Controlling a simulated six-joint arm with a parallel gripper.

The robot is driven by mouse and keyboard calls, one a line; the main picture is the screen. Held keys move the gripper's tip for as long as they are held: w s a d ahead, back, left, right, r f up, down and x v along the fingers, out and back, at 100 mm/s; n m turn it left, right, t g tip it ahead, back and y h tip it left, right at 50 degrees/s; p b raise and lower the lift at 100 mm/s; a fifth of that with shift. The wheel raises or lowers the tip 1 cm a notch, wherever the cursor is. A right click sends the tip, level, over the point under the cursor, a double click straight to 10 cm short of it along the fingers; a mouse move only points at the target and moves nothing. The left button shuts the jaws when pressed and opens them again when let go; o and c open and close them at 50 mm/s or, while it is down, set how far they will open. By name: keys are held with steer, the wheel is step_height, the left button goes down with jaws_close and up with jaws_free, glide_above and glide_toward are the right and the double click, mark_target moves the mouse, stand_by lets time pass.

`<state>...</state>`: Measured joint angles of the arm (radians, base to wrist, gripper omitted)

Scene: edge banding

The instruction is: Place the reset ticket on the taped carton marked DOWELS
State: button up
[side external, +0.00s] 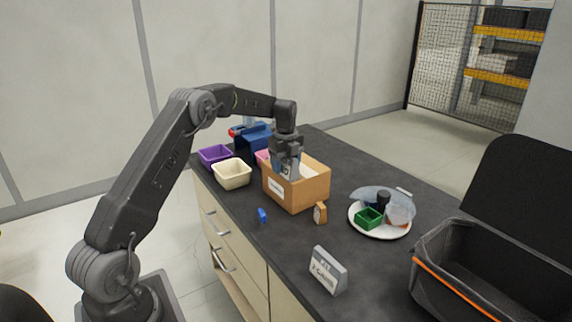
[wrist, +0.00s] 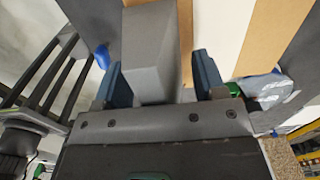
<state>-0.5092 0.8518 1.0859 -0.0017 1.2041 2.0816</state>
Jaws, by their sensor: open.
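A brown carton (side external: 312,190) stands on the dark table, with a white label on its near face; I cannot read the label. My gripper (side external: 286,172) points down over the carton's left part, with its jaws apart. The wrist view shows its two blue fingers (wrist: 160,82), and a grey wedge-shaped block (wrist: 150,55) lies between them. I cannot tell whether that block is the reset ticket or touches a finger. In that view brown and white strips of the carton (wrist: 273,35) show to the right. The fingertips' contact with the carton is hidden.
A cream bin (side external: 232,173) and a purple bin (side external: 214,155) stand left of the carton. A small blue piece (side external: 262,215) and a tan piece (side external: 320,213) lie in front. A grey sign (side external: 328,270), a loaded white plate (side external: 366,231) and a black crate (side external: 450,285) are rightward.

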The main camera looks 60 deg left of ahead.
step_height(320, 180, up, 12)
steer(key=shift+f, duration=0.1)
steer(key=s+d+r+n+t, duration=0.1)
steer(key=s+d+r+n, duration=0.35)
steer(key=d, duration=0.35)
steer(key=s+d+r+n+t, duration=0.1)
steer(key=s+d+r+n, duration=0.2)
steer(key=s+d+r, duration=0.45)
steer(key=s+d+f+n+t, duration=0.1)
steer(key=s+d+f+n, duration=0.2)
steer(key=s, duration=0.3)
steer(key=s+d+f+n+t, duration=0.1)
steer(key=s+d+f+n, duration=0.2)
steer(key=s, duration=0.4)
steer(key=s+d+f+n+t, duration=0.1)
steer(key=s+d+f+n, duration=0.2)
steer(key=s+d, duration=0.3)
steer(key=shift+s+d+f+n+t, duration=0.3)
steer(key=shift+s+d+n, duration=0.1)
steer(key=shift+n, duration=0.35)
